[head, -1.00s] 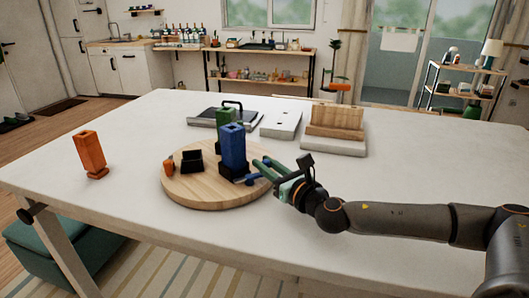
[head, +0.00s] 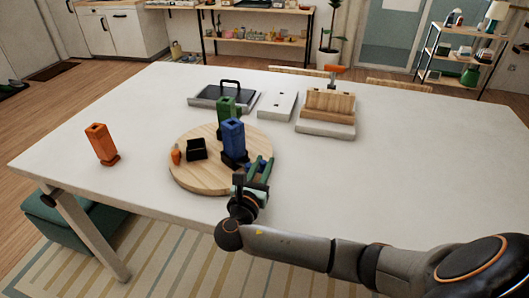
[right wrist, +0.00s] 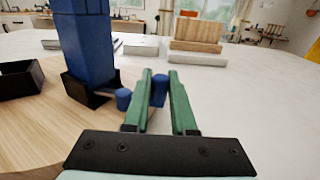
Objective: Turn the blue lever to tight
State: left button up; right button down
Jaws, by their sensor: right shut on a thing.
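The blue lever sits beside the foot of a tall blue block (head: 233,139) on a round wooden board (head: 196,178). In the right wrist view, its blue handle (right wrist: 159,90) stands between the green fingers, and a blue knob (right wrist: 123,99) shows just left of them. My right gripper (head: 260,165) is shut on the lever at the board's right edge, fingers pointing away from me. In the head view the fingers hide most of the lever. No tight mark is readable. My left gripper is not in view.
A green block (head: 226,106) stands behind the blue one. A black open box (head: 196,149) and a small orange piece (head: 176,154) are on the board's left. An orange block (head: 101,144) stands at the table's left. The table (head: 400,150) is clear on the right.

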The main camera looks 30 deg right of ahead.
jog(key=shift+s+a+m+g+h+p, duration=0.1)
jog(key=shift+a+m+g+h+p, duration=0.15)
jog(key=shift+m+g+h, duration=0.5)
jog(key=shift+s+a+m+g+h+p, duration=0.1)
jog(key=shift+a+m+g+h+p, duration=0.3)
jog(key=shift+g, duration=0.6)
jog(key=shift+s+m+g+h+p, duration=0.1)
jog(key=shift+m+g+h, duration=0.25)
jog(key=shift+m+g, duration=0.45)
jog(key=shift+g, duration=0.35)
jog(key=c, duration=0.7)
grip_release()
